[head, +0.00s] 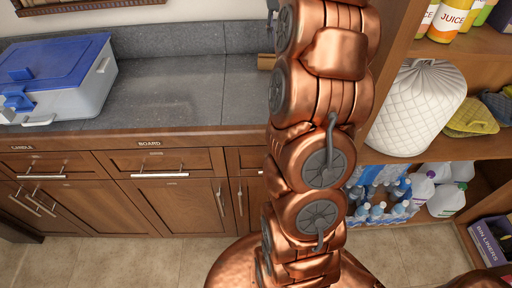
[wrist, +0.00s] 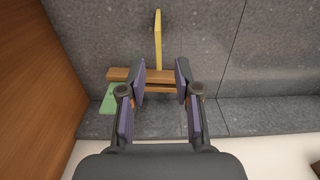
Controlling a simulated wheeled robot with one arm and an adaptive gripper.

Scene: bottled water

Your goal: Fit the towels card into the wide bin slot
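In the wrist view my gripper (wrist: 160,82) is open, its two dark fingers with purple pads apart and nothing seen between them. Beyond the fingertips a wooden block (wrist: 158,87) with a long dark gap lies on the grey counter against the backsplash. A thin yellow card (wrist: 158,38) stands upright at the block. A green card (wrist: 108,101) lies at the block's left end. I cannot read any lettering, so I cannot tell which one is the towels card. In the head view only a bit of the wooden block (head: 265,62) shows, left of my arm; my gripper is hidden there.
A grey bin with a blue lid (head: 56,62) stands on the counter's left. A wooden shelf unit (head: 405,95) on the right holds juice bottles (head: 449,20), a white quilted bag (head: 416,108), cloths and water bottles. The counter's middle (head: 190,88) is clear.

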